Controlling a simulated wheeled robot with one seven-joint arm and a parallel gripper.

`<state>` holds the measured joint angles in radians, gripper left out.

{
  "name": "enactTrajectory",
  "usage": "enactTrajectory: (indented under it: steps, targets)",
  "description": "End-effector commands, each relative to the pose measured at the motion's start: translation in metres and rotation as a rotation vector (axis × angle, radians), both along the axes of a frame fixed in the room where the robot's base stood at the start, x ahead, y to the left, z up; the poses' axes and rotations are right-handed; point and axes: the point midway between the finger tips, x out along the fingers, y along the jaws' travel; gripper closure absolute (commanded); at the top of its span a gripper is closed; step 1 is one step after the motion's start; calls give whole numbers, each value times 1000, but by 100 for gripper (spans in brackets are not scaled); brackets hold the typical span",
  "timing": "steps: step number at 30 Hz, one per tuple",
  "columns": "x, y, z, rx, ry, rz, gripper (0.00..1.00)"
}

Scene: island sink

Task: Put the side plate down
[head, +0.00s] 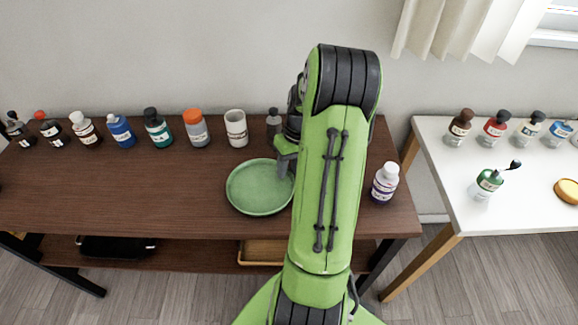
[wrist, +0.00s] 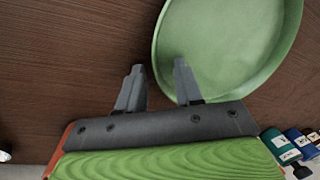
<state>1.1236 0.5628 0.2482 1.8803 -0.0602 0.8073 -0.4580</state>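The side plate (head: 258,190) is round and green. It appears to lie flat on the brown wooden table, left of my arm in the head view. In the wrist view the plate (wrist: 225,45) fills the upper right. My gripper (wrist: 159,68) is at the plate's near rim in that view. One finger is over the inside of the plate and the other is outside the rim, with a visible gap between them. The fingers do not look closed on the rim. In the head view my arm hides part of my gripper (head: 285,168).
A white bottle with a purple label (head: 384,184) stands right of my arm. A white table (head: 440,155) with more bottles is at the right. Table left of the plate is clear.

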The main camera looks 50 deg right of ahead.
Motion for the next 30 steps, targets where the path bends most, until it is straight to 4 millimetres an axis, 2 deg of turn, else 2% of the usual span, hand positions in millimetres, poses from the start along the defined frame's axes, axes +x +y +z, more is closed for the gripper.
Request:
enactTrajectory:
  steps: [12, 16, 23, 26, 29, 30]
  targets:
    - [-7, -18, 100, -4, -1, -3, 65]
    - [-9, -21, 116, -3, -1, 0, 65]
    - [-8, -20, 121, -3, 0, 3, 65]
    - [2, 3, 137, -42, -2, 36, 65]
    - [16, 58, 170, -129, -18, 102, 65]
    - [18, 85, 184, -166, -34, 130, 65]
